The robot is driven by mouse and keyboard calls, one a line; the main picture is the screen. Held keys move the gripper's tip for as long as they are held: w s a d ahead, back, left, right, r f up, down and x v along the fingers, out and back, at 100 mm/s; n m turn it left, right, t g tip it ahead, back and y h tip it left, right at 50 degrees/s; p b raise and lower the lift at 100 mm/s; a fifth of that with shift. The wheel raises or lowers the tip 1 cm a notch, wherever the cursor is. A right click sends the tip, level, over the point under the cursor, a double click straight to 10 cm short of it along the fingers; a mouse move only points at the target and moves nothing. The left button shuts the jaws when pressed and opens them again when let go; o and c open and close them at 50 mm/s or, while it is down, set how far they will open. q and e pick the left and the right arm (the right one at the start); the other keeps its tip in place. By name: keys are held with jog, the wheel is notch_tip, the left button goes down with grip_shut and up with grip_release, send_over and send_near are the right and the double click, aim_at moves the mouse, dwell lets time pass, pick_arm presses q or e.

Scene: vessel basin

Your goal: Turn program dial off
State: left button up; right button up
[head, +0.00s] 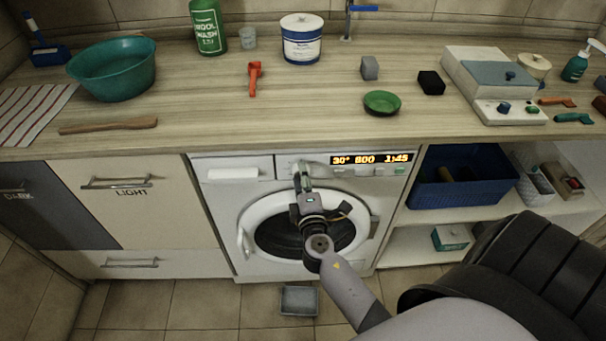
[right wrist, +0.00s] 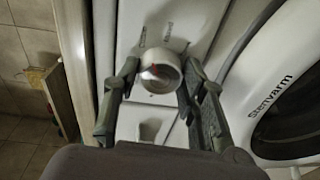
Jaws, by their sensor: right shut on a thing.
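The program dial (right wrist: 160,72) is a round silver knob with a red mark on its face, on the washing machine's white front panel. Small print beside it is too blurred to read. My right gripper (right wrist: 157,82) has a finger on each side of the dial and is shut on it. In the head view my right gripper (head: 302,170) reaches the panel and mostly hides the dial. The washing machine (head: 225,190) has a lit orange display (head: 370,159) reading about 30°, 600 and 1:45. My left gripper is not in view.
The round door (head: 247,225) is below the panel, close to my right wrist. The worktop (head: 200,100) above holds a green basin (head: 112,68), a red tool (head: 254,78) and a green bowl (head: 381,103). A grey tray (head: 299,300) lies on the floor.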

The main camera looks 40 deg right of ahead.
jog(key=n+p, duration=0.2)
jog(key=n, duration=0.3)
jog(key=n+g+h+p, duration=0.1)
jog(key=n+p, duration=0.2)
jog(key=n, duration=0.2)
jog(key=shift+a+r, duration=0.1)
jog(key=shift+a, duration=0.05)
jog(key=shift+n, duration=0.3)
dwell(0.4)
jog(key=o, duration=1.2)
jog(key=shift+w, duration=0.1)
jog(key=v, duration=1.2)
